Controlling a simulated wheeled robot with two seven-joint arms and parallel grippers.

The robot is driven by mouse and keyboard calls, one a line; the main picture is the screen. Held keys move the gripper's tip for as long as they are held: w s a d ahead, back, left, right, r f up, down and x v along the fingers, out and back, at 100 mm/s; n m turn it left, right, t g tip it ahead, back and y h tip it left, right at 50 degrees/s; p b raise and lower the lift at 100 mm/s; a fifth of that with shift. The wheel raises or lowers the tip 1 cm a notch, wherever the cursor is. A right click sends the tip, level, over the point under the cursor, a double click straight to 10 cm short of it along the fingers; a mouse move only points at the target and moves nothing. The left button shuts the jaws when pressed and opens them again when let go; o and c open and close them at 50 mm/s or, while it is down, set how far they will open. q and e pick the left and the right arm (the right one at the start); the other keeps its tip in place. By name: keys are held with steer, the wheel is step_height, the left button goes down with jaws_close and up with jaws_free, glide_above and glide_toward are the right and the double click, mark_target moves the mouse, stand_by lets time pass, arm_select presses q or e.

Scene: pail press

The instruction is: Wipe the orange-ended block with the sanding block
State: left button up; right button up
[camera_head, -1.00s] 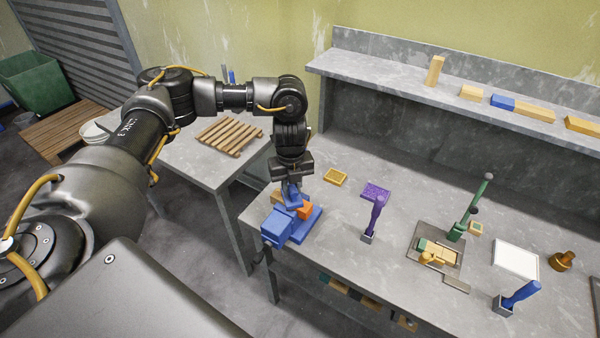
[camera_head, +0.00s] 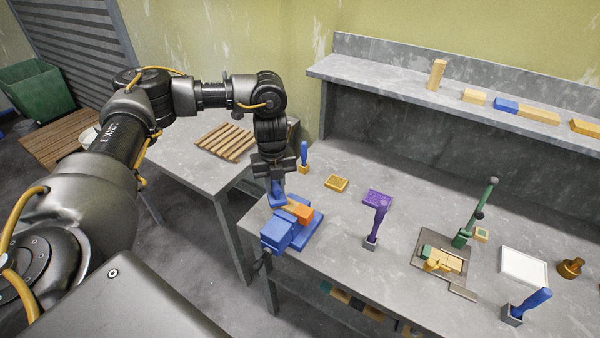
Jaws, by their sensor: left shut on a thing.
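The orange-ended block (camera_head: 303,213) is held in a blue vise (camera_head: 283,233) at the near left corner of the grey workbench. Its orange end points right, and a lighter wooden part shows beside it. My left gripper (camera_head: 275,183) points down above the block's left end, shut on a blue piece (camera_head: 277,197) that looks like the sanding block. The blue piece is right at the wooden part of the clamped block; I cannot tell if they touch. Its underside is hidden. My right gripper is not in view.
A blue-handled tool (camera_head: 304,155) stands behind the gripper. A shelf with blocks runs behind. A wooden pallet (camera_head: 226,141) lies on the side table.

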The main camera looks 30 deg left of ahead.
arm_select(q)
steer(key=shift+w+d+r+p, duration=0.1)
steer(key=shift+d+p, duration=1.4)
steer(key=shift+d, duration=2.5)
step_height(320, 180, up, 3)
steer(key=shift+w+a+f+p, duration=0.1)
steer(key=shift+f+p, duration=0.1)
steer(key=shift+p, duration=0.75)
step_height(320, 180, up, 5)
steer(key=p, duration=0.3)
steer(key=shift+r, duration=0.15)
